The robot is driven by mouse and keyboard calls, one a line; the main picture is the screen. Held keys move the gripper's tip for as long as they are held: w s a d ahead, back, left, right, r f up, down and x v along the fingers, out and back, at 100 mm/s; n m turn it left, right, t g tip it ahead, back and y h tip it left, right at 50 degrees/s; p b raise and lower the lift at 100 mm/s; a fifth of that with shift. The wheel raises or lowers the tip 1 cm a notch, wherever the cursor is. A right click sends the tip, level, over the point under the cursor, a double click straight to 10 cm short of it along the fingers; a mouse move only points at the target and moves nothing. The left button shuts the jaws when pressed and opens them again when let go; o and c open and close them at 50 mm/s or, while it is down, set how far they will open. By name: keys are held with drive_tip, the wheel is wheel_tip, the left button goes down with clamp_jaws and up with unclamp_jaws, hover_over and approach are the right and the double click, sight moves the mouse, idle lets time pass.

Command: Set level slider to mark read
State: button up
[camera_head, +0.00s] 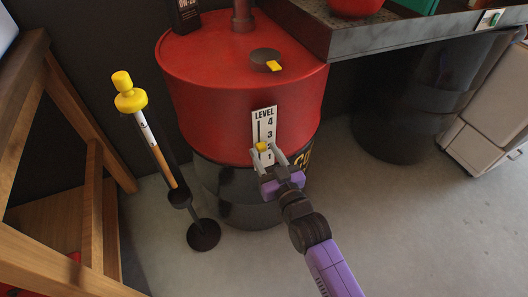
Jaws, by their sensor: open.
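A white level plate (268,124) marked LEVEL is on the front of the red and black drum (225,95); 4, 3 and 1 are legible. Its yellow slider knob (261,146) sits low, below the 3 and above the 1, about where a 2 would be. My gripper (267,153) is open in front of the plate, fingers on either side of the knob; I cannot tell whether they touch it. A dipstick (146,131) with a yellow top stands tilted at left. Its upper rod is white with a small unclear mark, its lower part brown.
The dipstick's black stand (203,233) is on the floor left of the drum. A wooden frame (90,190) fills the left side. A grey metal bench (375,35) overhangs at upper right, with a dark drum (410,110) below. The floor at lower right is clear.

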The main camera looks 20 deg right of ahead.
drive_tip(key=shift+w, duration=0.5)
drive_tip(key=shift+c, duration=0.3)
clamp_jaws()
idle(0.9)
